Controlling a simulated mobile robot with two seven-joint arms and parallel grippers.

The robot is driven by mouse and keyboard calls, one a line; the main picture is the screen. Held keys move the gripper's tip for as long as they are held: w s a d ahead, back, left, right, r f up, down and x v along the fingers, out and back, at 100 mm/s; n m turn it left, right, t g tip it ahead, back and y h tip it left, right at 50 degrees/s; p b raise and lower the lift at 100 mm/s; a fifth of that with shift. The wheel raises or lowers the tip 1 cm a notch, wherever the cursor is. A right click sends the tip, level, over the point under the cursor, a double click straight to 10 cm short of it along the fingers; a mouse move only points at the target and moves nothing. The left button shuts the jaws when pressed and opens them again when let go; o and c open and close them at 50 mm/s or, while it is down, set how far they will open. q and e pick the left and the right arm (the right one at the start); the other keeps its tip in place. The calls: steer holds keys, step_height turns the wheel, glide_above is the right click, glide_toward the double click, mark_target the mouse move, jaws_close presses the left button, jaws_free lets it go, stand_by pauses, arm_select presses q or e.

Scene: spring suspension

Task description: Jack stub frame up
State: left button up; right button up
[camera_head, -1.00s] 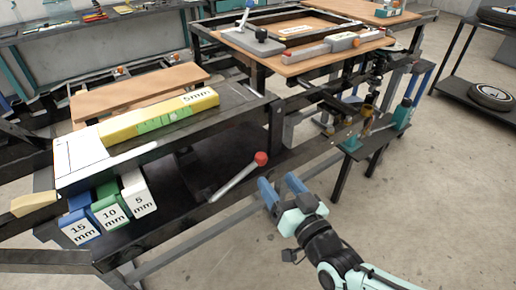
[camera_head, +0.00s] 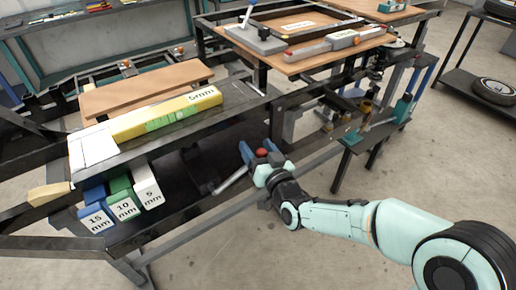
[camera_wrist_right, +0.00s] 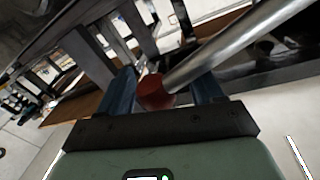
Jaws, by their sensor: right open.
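The jack's silver lever (camera_head: 232,180) slopes up from the lower shelf of the black stub frame (camera_head: 165,225) to a red knob (camera_head: 262,152) at its end. My right gripper (camera_head: 257,149) is open, with its blue fingers at the knob. In the right wrist view the red knob (camera_wrist_right: 156,92) sits between the two blue fingers, close to the left one, and the rod (camera_wrist_right: 240,45) runs off to the upper right. Whether a finger touches the knob, I cannot tell. The jack's body under the frame is in shadow. My left gripper is not in view.
Blocks marked 15 mm (camera_head: 96,219), 10 mm (camera_head: 125,206) and 5 mm (camera_head: 150,194) hang at the frame's front left. A yellow-green 5mm bar (camera_head: 165,115) lies on top. A small dark side table (camera_head: 375,138) stands right.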

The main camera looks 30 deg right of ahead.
jaws_close()
stand_by(0.3)
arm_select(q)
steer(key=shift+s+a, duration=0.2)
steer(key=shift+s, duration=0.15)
arm_select(e)
steer(key=shift+a+r, duration=0.15)
